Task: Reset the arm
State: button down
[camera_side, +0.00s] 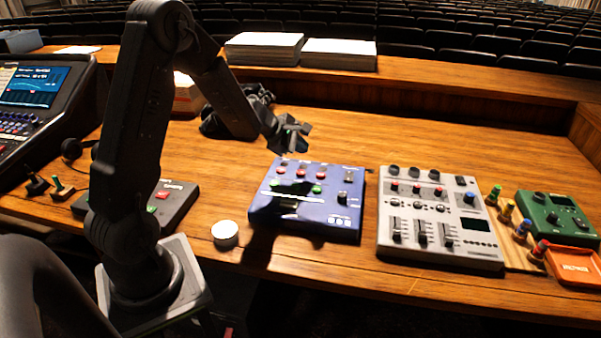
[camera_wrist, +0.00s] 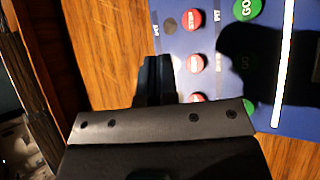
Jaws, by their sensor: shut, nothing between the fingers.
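My gripper (camera_side: 290,135) hangs above the back edge of a blue control box and is shut with nothing in it. In the wrist view its dark fingers (camera_wrist: 157,78) are together, over the box's edge. The blue box (camera_side: 313,212) has red and green buttons and a shadow across it. In the wrist view the box (camera_wrist: 225,25) shows red STOP buttons and green GO buttons. I cannot see any contact between my fingers and the box. My arm rises from its base at the left of the side view.
A grey mixer (camera_side: 440,213) with faders stands right of the blue box. Farther right are several coloured plugs (camera_side: 507,212), a green box (camera_side: 553,213) and an orange tray (camera_side: 577,265). A white round button (camera_side: 225,233) and a dark box (camera_side: 176,206) are at left. Bare wood lies behind the mixer.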

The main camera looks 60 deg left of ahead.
jog(key=s+d+r+m+g+h, duration=0.15)
jog(key=s+d+r+m, duration=0.25)
jog(key=d+r+m, duration=0.45)
jog(key=s+d+r+m+g+h, duration=0.1)
jog(key=s+d+r+m+h, duration=0.15)
jog(key=d+r+m, duration=0.65)
jog(key=s+d+m+y, duration=0.2)
jog(key=s+m, duration=0.2)
jog(key=s, duration=0.5)
jog(key=s+d+f+m+y, duration=0.1)
jog(key=s+d+m+y, duration=0.2)
jog(key=s, duration=0.6)
jog(key=shift+s+d+f+m+g, duration=0.25)
jog(key=shift+d+m+g, duration=0.1)
jog(key=shift+g, duration=0.1)
